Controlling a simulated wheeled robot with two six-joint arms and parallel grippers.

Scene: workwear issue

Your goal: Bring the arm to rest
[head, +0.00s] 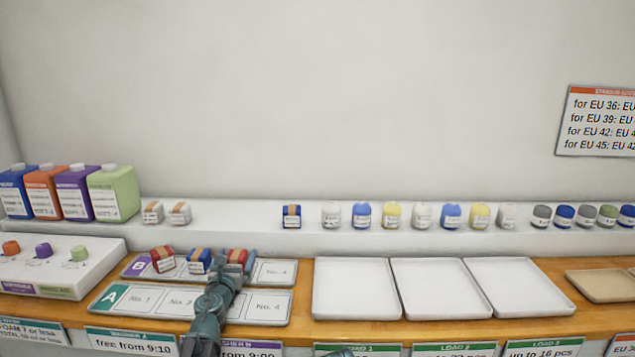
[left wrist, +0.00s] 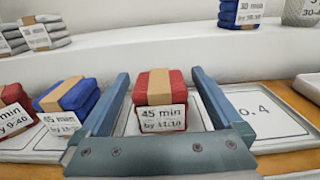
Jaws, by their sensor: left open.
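My left gripper (head: 236,268) is open over the far tray marked B (head: 133,267). In the left wrist view its fingers (left wrist: 160,76) stand on either side of a red folded bundle (left wrist: 172,88) with an orange band and a "45 min" label, with gaps at both sides. That red bundle also shows in the head view (head: 238,255), partly hidden by the gripper. A blue bundle (head: 198,260) and another red bundle (head: 161,258) lie to its left on the same tray. My right gripper is not in view; only a small teal piece shows at the bottom edge.
A near tray marked A (head: 140,299) is empty where visible, partly covered by my left arm. Three empty white trays (head: 354,290) lie to the right. Coloured bottles (head: 113,195), bundles and small rolls stand on the back shelf (head: 250,222). A button box (head: 50,268) is at left.

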